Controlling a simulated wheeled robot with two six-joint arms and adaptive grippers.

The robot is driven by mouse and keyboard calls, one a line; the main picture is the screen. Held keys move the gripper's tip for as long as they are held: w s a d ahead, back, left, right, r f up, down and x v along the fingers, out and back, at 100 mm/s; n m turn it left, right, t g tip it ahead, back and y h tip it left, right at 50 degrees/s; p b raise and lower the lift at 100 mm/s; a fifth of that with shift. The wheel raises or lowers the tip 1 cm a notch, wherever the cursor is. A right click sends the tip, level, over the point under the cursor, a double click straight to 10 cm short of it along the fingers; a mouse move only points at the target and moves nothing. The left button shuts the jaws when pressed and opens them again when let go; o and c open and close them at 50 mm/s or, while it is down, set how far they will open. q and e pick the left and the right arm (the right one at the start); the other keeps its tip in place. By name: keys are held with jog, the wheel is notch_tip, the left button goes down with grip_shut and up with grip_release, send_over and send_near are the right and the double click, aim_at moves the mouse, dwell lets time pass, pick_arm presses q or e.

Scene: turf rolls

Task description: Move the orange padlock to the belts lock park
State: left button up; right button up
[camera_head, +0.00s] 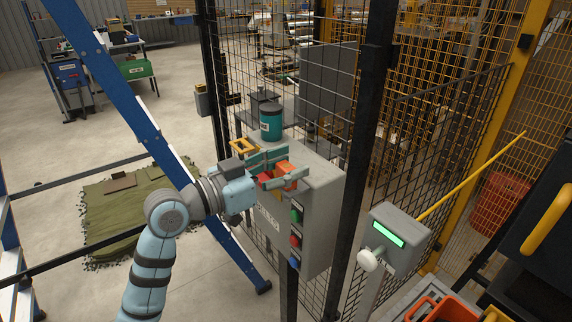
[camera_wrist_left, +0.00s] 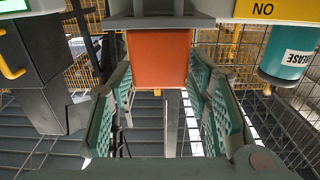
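The orange padlock (camera_head: 289,169) is at the top front of a grey control box, and its orange face (camera_wrist_left: 160,58) fills the upper middle of the left wrist view. My left gripper (camera_head: 272,172) is at the padlock, with its teal fingers spread on either side. In the left wrist view the fingers (camera_wrist_left: 160,95) look apart, with the padlock between and beyond them; whether the tips touch it is unclear. A grey part hides the padlock's top there. I cannot pick out the belts lock park. My right gripper is out of view.
The grey control box (camera_head: 322,212) carries coloured buttons. Black mesh fencing stands behind. A post with a green display (camera_head: 388,234) and an orange crate (camera_head: 440,309) are to the right.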

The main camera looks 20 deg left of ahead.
pick_arm(q)
jog(key=shift+o, duration=0.4)
jog(key=v, duration=0.7)
jog(key=shift+w, duration=0.1)
jog(key=shift+s+a, duration=0.2)
jog(key=shift+s, duration=0.15)
jog(key=shift+w+d, duration=0.1)
